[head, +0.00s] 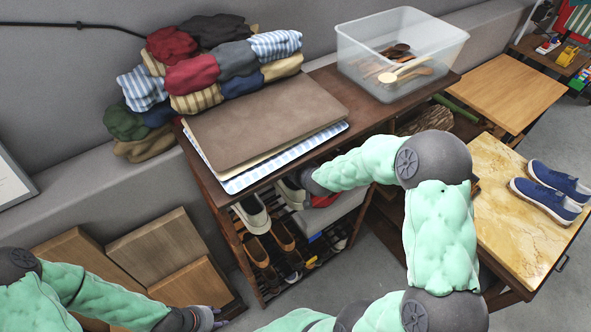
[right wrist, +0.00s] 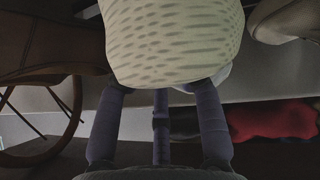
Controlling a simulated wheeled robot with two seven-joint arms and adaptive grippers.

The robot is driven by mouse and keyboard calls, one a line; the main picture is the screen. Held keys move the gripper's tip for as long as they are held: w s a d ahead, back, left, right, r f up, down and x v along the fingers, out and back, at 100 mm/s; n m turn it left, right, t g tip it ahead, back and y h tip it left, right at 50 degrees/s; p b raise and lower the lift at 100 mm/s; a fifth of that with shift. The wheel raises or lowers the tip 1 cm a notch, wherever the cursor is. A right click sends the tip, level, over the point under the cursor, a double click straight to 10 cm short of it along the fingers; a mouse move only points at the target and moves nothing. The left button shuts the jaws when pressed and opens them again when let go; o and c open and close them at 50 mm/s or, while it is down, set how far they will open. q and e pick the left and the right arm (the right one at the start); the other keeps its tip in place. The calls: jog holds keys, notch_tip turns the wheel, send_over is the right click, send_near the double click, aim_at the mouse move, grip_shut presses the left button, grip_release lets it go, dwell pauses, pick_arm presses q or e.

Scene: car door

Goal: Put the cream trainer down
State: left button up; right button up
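A cream trainer (right wrist: 172,40) with a dimpled mesh surface fills the upper middle of the right wrist view. My right gripper (right wrist: 160,88) has its fingers spread to both sides of it and against it; their tips are hidden by the trainer. In the head view my right arm reaches under the brown tabletop to the shoe rack (head: 262,275). The gripper itself is mostly hidden there, next to a pale-soled shoe (head: 290,193). My left gripper (head: 207,318) is at the bottom edge, partly cut off, near the wooden boxes.
Another pale shoe (right wrist: 285,20) is close by at the upper right of the wrist view.

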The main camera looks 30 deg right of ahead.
jog(key=p+v, duration=0.1)
jog(key=v, duration=0.5)
jog(key=shift+s, duration=0.1)
dwell(0.5)
